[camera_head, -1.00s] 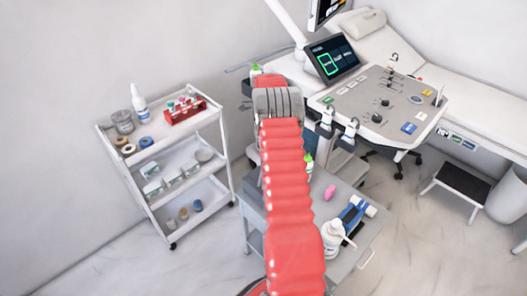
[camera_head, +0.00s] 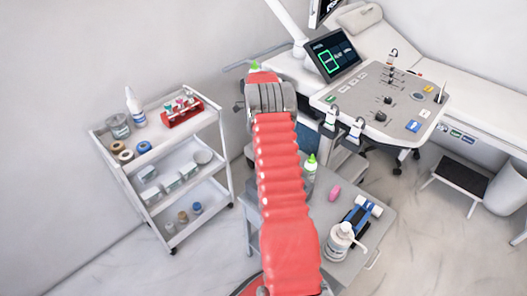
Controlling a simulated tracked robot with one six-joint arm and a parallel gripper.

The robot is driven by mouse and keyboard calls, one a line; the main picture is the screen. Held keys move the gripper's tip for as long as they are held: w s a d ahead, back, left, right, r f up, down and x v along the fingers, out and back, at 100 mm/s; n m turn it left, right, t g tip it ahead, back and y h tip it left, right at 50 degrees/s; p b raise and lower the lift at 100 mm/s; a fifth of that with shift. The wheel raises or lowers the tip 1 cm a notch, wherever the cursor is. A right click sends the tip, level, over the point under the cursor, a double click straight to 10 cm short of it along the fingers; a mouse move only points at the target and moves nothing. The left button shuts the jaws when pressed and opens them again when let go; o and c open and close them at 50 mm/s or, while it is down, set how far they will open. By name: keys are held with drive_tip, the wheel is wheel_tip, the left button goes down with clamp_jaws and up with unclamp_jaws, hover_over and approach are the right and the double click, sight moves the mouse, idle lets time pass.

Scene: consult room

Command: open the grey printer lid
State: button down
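I see no grey printer lid that I can pick out; my own red, ribbed arm covers the middle of the view and may hide it. My arm rises from the bottom centre over the left part of a grey table (camera_head: 318,262) and ends in a grey ribbed joint with a red part beyond it. My gripper's fingers are not visible, so its opening and what it touches cannot be seen.
The table carries a white pump bottle (camera_head: 340,241), a blue and black item (camera_head: 357,218), a pink object (camera_head: 334,192) and a green-capped bottle (camera_head: 311,165). A white trolley (camera_head: 150,161) stands left, an ultrasound console (camera_head: 392,98) right. Floor shows between trolley and table.

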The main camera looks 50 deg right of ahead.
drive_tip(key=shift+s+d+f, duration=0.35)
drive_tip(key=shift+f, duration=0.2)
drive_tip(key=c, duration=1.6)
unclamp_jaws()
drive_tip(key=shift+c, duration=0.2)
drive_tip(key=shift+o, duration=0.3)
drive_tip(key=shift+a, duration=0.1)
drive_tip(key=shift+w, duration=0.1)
